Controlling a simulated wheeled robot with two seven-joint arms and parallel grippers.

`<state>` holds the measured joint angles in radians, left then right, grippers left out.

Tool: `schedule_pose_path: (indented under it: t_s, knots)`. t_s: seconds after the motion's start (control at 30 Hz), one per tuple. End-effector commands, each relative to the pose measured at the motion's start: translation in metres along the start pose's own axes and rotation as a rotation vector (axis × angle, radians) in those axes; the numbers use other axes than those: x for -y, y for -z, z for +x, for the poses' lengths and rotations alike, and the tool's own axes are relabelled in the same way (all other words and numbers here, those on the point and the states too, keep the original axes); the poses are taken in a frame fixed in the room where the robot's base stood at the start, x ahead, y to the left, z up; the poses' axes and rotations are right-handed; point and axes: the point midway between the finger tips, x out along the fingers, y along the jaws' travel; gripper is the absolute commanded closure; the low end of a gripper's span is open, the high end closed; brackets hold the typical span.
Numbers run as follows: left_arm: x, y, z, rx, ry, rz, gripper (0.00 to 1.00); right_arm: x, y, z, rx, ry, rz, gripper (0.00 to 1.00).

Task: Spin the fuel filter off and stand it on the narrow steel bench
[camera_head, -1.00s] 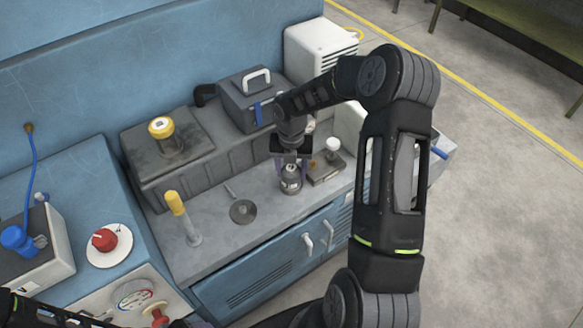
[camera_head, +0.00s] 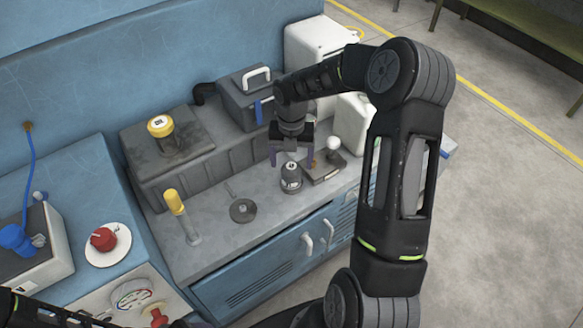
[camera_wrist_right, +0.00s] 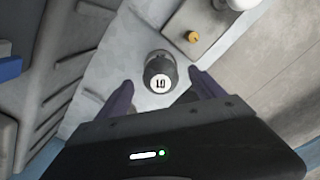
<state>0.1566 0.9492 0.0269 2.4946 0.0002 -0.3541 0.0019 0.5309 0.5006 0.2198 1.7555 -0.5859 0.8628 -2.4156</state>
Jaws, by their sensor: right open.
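The bench front is clear.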

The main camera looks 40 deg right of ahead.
Motion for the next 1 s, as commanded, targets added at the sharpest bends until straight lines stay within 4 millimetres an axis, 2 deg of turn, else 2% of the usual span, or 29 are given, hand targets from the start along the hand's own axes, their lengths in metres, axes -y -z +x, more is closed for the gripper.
schedule_pose_path:
  t_s: [0.1, 0.23, 0.63, 0.77, 1.0]
  knots:
    - [0.001, 0.000, 0.002, -0.001, -0.001, 0.001, 0.36, 0.000, -0.001, -0.019, 0.002, 0.000, -0.001, 0.22]
    - [0.001, 0.000, 0.003, -0.001, -0.001, 0.001, 0.36, -0.001, 0.000, -0.032, 0.000, -0.001, -0.001, 0.22]
    - [0.000, 0.000, 0.002, -0.001, -0.001, 0.001, 0.36, 0.000, 0.001, -0.036, -0.002, 0.000, -0.001, 0.22]
    - [-0.003, 0.000, -0.006, -0.001, -0.001, 0.001, 0.36, 0.000, 0.001, -0.045, -0.001, 0.000, -0.001, 0.22]
    - [-0.011, 0.000, -0.027, -0.001, -0.001, 0.001, 0.36, 0.000, 0.001, -0.072, -0.001, 0.000, -0.001, 0.22]
